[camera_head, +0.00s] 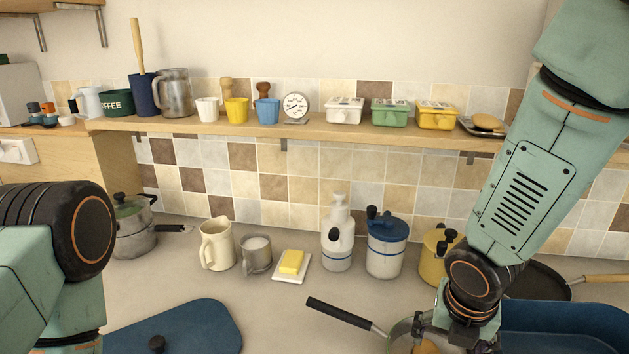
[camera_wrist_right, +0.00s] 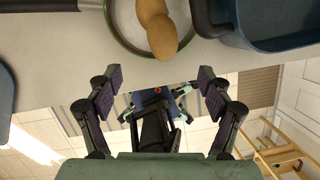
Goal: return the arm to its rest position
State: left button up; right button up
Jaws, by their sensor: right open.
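My right arm (camera_head: 530,180) comes in from the upper right and reaches down to the counter. Its gripper is cut off by the bottom edge of the head view. In the right wrist view the right gripper (camera_wrist_right: 158,77) has its two fingers wide apart, with nothing between them. A pan (camera_wrist_right: 120,38) with brown rounded items (camera_wrist_right: 160,30) lies beyond the fingertips; its black handle (camera_head: 340,313) shows in the head view. My left arm (camera_head: 60,250) is at the lower left; its gripper is out of view.
A blue bin (camera_head: 565,328) is beside the right arm. A yellow canister (camera_head: 436,262), a blue-lidded jar (camera_head: 385,250) and a dark pan (camera_head: 535,283) stand close to it. The wall shelf (camera_head: 330,130) carries mugs and boxes.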

jog(key=b+x, duration=0.2)
jog(key=shift+f, duration=0.35)
jog(key=shift+b+x, duration=2.6)
jog(key=shift+x, duration=0.45)
jog(key=shift+r, duration=0.2)
